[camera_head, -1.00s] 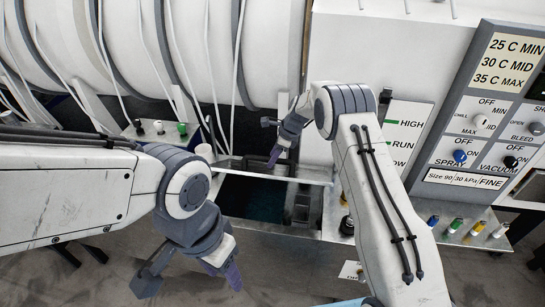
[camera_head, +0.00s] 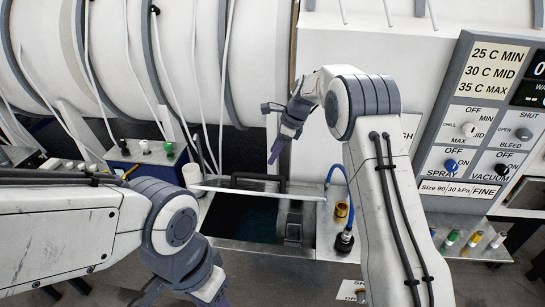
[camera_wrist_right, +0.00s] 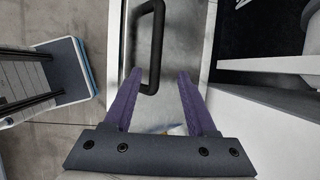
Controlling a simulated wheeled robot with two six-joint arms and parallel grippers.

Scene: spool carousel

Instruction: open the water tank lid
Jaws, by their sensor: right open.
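The water tank (camera_head: 222,248) is a metal box in the middle of the head view, with dark water showing in its opening. The lid (camera_head: 225,189) shows as a thin pale edge behind that opening and looks raised. Its black bar handle (camera_head: 258,179) is on the far side; in the right wrist view the handle (camera_wrist_right: 155,60) lies on a grey metal face. My right gripper (camera_head: 277,148) is open, above and behind the lid. In the wrist view the handle appears between its purple fingers; contact cannot be told. My left gripper (camera_head: 212,292) is low in front, its fingertips partly cut off.
A control panel (camera_head: 475,130) with knobs stands at the right. A large white ribbed drum (camera_head: 190,60) with hanging cords fills the back left. A blue hose (camera_head: 338,175) and brass fitting (camera_head: 341,211) sit right of the opening. Coloured plugs line the shelf farther right.

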